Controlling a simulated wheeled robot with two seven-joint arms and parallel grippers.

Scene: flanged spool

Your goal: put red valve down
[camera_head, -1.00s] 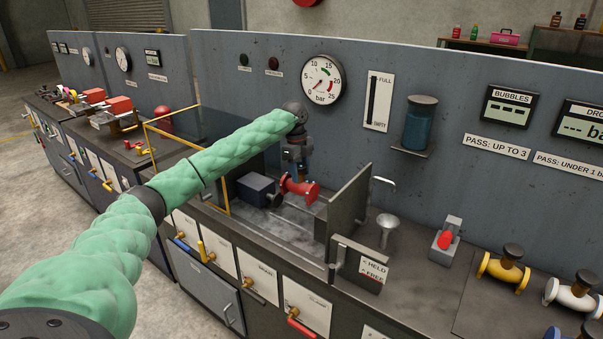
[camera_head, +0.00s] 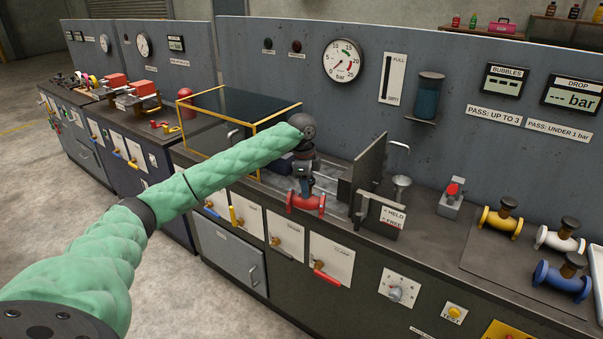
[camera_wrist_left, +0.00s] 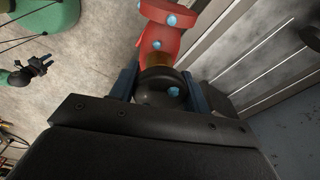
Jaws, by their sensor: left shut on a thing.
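The red valve (camera_head: 306,203) is a red flanged body with a dark knob on top. My left gripper (camera_head: 304,182) is shut on its dark knob, with the red body hanging below. In the head view the valve is at the front edge of the bench, in front of the test bay. In the left wrist view the red valve (camera_wrist_left: 160,35) extends away beyond the dark knob (camera_wrist_left: 160,85), which sits between the blue fingers. Pale floor shows behind the valve there. My right gripper is not in the head view; a small dark gripper at the left wrist view's left edge may be it.
Yellow (camera_head: 501,219), white (camera_head: 560,238) and blue (camera_head: 562,277) valves stand on a mat at the right. A yellow-framed clear cover (camera_head: 240,110) is beside my left forearm. An upright dark plate (camera_head: 368,170) and a HELD/FREE sign (camera_head: 381,214) stand right of the valve.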

